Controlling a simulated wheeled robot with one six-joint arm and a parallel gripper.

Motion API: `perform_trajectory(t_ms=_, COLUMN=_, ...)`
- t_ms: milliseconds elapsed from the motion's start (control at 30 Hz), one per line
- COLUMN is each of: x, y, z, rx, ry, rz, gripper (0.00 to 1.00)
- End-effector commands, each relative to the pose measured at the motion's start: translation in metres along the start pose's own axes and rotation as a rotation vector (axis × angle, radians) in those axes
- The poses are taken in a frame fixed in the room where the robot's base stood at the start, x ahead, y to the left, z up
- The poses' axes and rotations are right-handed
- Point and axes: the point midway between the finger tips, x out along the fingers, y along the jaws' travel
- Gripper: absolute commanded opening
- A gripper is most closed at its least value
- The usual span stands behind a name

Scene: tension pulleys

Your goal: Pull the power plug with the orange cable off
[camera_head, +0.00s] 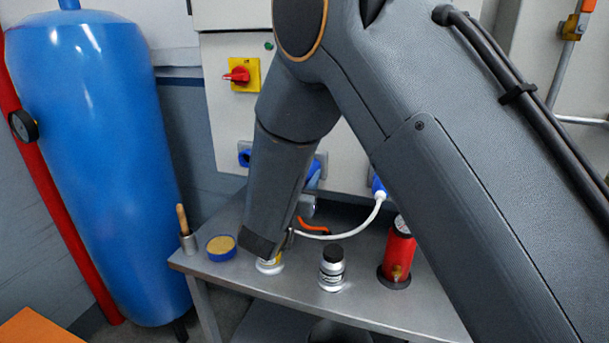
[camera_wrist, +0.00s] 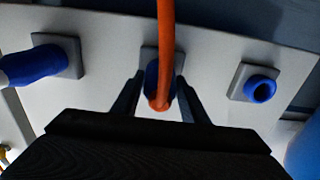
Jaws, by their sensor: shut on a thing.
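The blue power plug with the orange cable (camera_wrist: 166,45) is in the middle socket (camera_wrist: 149,54) of the grey panel in the wrist view. My gripper (camera_wrist: 158,82) has one finger on each side of this blue plug (camera_wrist: 152,78) and is shut on it. The plug is at the socket; I cannot tell how deep it sits. In the head view my arm covers most of the plug and the gripper. A piece of the orange cable (camera_head: 313,227) shows just right of my arm, above the table.
A blue plug with a white cable (camera_wrist: 36,66) sits in one neighbouring socket; the other blue socket (camera_wrist: 260,89) is empty. On the metal table (camera_head: 300,291) stand a dark-capped jar (camera_head: 332,270), a red cylinder (camera_head: 397,254) and a blue tin (camera_head: 221,247). A blue tank (camera_head: 95,150) stands left.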

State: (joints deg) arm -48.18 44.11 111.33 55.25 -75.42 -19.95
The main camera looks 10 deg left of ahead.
Motion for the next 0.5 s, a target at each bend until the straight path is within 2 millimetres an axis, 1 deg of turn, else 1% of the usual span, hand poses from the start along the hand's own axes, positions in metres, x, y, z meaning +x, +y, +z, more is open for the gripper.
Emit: perform_trajectory(t_ms=500, x=-0.018, y=-0.001, z=0.000, rx=0.000, ry=-0.001, rz=-0.001, gripper=0.04)
